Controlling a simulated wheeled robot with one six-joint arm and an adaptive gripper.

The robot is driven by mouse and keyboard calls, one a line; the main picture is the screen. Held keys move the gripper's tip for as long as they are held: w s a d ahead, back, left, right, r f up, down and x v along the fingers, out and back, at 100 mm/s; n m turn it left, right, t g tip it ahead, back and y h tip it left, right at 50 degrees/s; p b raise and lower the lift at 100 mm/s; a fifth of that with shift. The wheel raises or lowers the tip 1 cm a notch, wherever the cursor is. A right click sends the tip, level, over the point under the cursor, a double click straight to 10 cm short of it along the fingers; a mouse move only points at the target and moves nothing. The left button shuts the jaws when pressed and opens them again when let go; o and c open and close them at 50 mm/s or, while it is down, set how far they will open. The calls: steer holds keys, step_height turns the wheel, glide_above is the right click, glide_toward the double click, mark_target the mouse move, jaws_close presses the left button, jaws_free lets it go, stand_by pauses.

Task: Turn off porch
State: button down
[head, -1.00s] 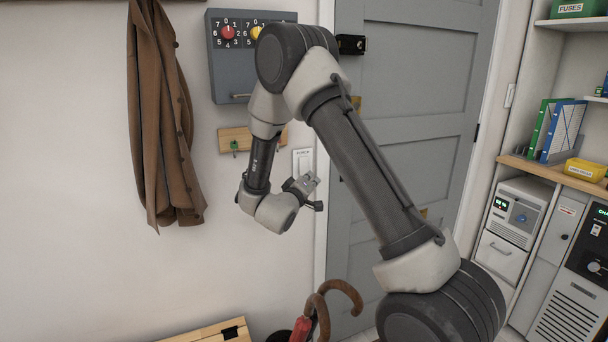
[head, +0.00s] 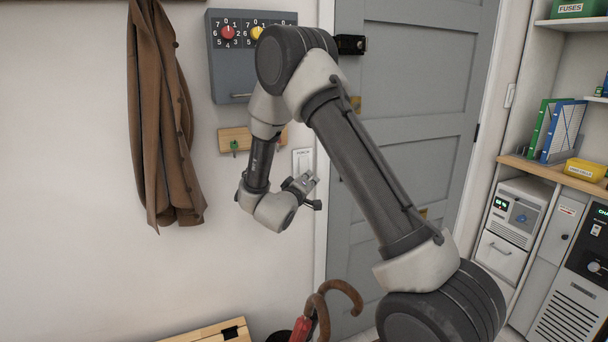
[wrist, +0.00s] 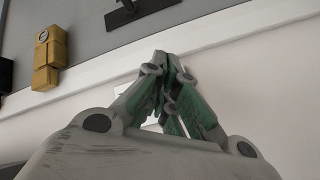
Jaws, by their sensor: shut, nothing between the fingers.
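The white switch plate (head: 303,158), labelled PORCH, is on the wall just left of the grey door's frame. Its lower part is partly hidden behind my gripper (head: 303,184). In the wrist view my gripper (wrist: 168,62) is shut, its fingertips together and empty, pointing toward the wall. A small bit of white plate (wrist: 150,122) shows behind the fingers there. I cannot tell whether the fingertips touch the switch or which way the switch is set.
A grey dial box (head: 228,85) and a wooden key rack (head: 233,140) hang above. A brown coat (head: 165,120) hangs left. The grey door (head: 410,100) is right. Umbrella handles (head: 340,288) and a wooden bench (head: 215,333) are below. Shelves (head: 545,168) stand far right.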

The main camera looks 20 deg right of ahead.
steer(key=shift+w, duration=0.15)
stand_by(0.5)
steer(key=shift+w, duration=0.25)
steer(key=shift+w+f, duration=0.1)
steer(key=shift+w, duration=0.3)
stand_by(0.6)
steer(key=shift+s, duration=0.85)
steer(key=shift+s+r, duration=0.25)
steer(key=shift+s, duration=1)
steer(key=shift+s+r, duration=0.2)
steer(key=shift+s, duration=1.05)
